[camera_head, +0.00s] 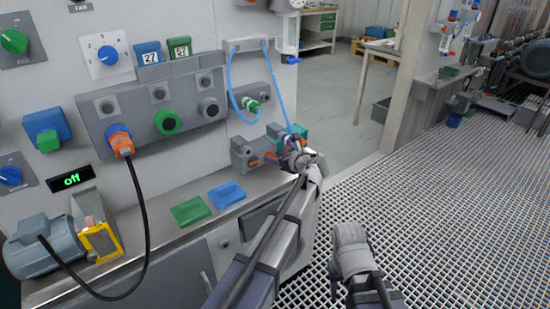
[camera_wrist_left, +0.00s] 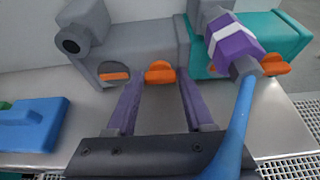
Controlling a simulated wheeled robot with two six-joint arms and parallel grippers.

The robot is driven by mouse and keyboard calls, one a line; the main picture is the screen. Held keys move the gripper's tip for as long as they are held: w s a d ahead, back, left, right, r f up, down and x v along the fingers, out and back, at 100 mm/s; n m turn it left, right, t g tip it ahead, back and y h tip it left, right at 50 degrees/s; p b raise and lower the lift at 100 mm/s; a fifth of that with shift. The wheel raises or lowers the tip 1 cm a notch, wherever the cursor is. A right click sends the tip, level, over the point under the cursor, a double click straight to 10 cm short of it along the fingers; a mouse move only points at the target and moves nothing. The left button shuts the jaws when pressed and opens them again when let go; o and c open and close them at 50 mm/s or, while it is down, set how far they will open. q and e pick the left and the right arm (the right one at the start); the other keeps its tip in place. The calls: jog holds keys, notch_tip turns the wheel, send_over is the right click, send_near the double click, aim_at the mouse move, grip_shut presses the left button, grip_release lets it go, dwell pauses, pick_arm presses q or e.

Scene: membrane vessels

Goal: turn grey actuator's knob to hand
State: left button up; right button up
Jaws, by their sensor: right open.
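The grey actuator (camera_head: 247,153) stands at the right end of the steel counter, with a teal actuator (camera_head: 297,133) beside it. In the left wrist view the grey actuator (camera_wrist_left: 135,60) has an orange knob (camera_wrist_left: 160,72) and, left of it, a round grey dial with an orange bar (camera_wrist_left: 114,76). My left gripper (camera_head: 297,160) is at the actuators. Its two purple fingers (camera_wrist_left: 158,90) are apart, with the knob just ahead between their tips; I cannot tell whether they touch it. My right gripper (camera_head: 350,240) is open and empty over the grating.
A blue hose (camera_wrist_left: 235,125) with a purple fitting (camera_wrist_left: 232,47) crosses the right side of the left wrist view, close to my gripper. Green (camera_head: 190,211) and blue (camera_head: 227,195) blocks lie on the counter. A motor (camera_head: 45,247) stands at left. The grated floor at right is clear.

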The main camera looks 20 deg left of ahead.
pick_arm(q)
grip_shut()
jog(key=shift+s, duration=0.1)
jog(key=shift+s+a+f+n+t+h+b, duration=0.15)
jog(key=shift+n+t+h+b, duration=0.15)
jog(key=shift+n, duration=0.3)
jog(key=shift+s+a+f+n+t+h+b, duration=0.1)
jog(key=shift+n+t+h, duration=0.1)
jog(key=shift+n+t, duration=0.3)
jog(key=n, duration=0.1)
jog(key=n+t+b, duration=0.1)
jog(key=shift+s+f+n+h, duration=0.2)
jog(key=shift+n+h, duration=0.1)
jog(key=shift+h, duration=0.1)
jog(key=n+b, duration=0.1)
jog(key=n+t+b, duration=0.2)
jog(key=n+b, duration=0.1)
jog(key=shift+s+a+f+h, duration=0.15)
jog(key=shift+a+f+h, duration=0.05)
jog(key=shift+f+h, duration=0.1)
jog(key=shift+n+t+b, duration=0.9)
jog(key=shift+n+b, duration=0.4)
jog(key=shift+n, duration=0.1)
